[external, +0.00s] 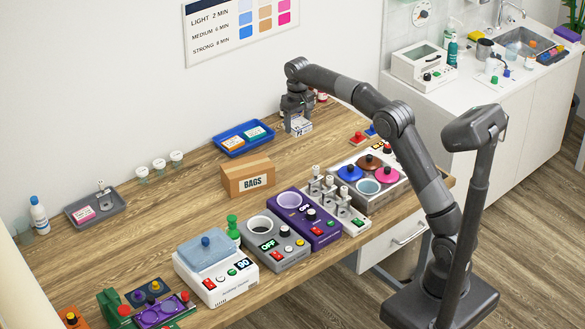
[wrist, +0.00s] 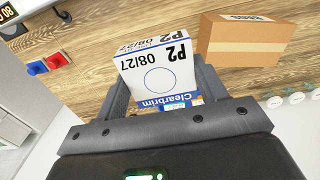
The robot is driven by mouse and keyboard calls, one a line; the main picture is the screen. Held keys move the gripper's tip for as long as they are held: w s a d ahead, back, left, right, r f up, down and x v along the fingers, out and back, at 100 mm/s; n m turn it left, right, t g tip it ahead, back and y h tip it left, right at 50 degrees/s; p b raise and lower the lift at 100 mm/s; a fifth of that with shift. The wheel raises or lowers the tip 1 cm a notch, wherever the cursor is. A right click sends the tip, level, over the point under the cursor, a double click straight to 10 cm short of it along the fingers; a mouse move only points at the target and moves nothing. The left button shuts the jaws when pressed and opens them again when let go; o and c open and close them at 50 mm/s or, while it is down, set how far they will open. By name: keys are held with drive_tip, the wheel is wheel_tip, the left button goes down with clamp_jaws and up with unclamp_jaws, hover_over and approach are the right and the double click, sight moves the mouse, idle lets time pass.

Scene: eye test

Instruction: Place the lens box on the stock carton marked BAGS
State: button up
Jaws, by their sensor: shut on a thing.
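The lens box is a white and blue box (wrist: 155,68) marked P2, 08/27 and Clearbrim. In the wrist view it sits between the two fingers of my gripper (wrist: 162,88), which is shut on it. In the external view my gripper (external: 298,110) points down at the back of the table, with the white box (external: 300,126) under it. I cannot tell whether the box touches the tabletop. The brown BAGS carton (external: 247,178) stands closed, left of and nearer the camera than my gripper. It also shows in the wrist view (wrist: 240,42), at the upper right, apart from the box.
A blue tray (external: 231,153) with small boxes lies behind the carton. A purple device (external: 318,238), a grey device (external: 274,255) and a tray of round pots (external: 345,197) stand along the front. Bare wood lies left of the carton. Red and blue pieces (external: 358,138) lie right of my gripper.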

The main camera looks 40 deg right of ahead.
hover_over(266, 163)
wheel_tip(266, 163, down, 7)
drive_tip(key=shift+d+r, duration=0.1)
drive_tip(key=shift+f, duration=2)
drive_tip(key=shift+f, duration=0.1)
drive_tip(key=o, duration=1)
